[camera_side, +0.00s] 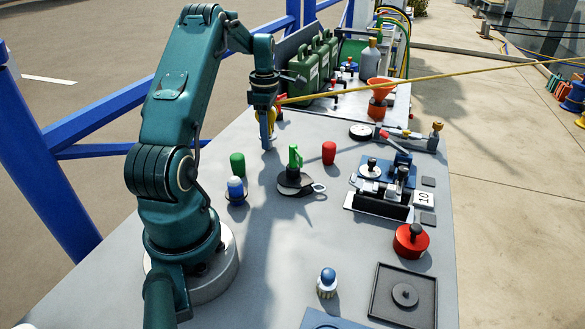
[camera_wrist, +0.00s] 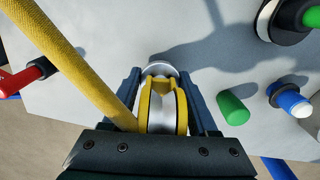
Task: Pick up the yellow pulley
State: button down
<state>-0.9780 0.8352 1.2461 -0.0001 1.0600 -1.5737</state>
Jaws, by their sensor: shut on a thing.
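The yellow pulley (camera_wrist: 181,108), with a pale grooved wheel, sits between the two dark fingers of my gripper (camera_wrist: 160,82), which is shut on it. In the side view my gripper (camera_side: 267,130) points down at the far left part of the grey table, and only a little of the yellow pulley (camera_side: 273,115) shows around the fingers. A thick yellow rope (camera_wrist: 75,60) runs close beside the pulley in the wrist view. I cannot tell whether the pulley touches the table.
The yellow rope (camera_side: 430,78) stretches right across the back. Green canisters (camera_side: 304,68) and an orange funnel (camera_side: 379,88) are behind.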

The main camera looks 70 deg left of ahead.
jog(key=shift+r, duration=0.1)
notch_tip(320, 180, up, 10)
jog(key=shift+f, duration=0.1)
dwell(0.3)
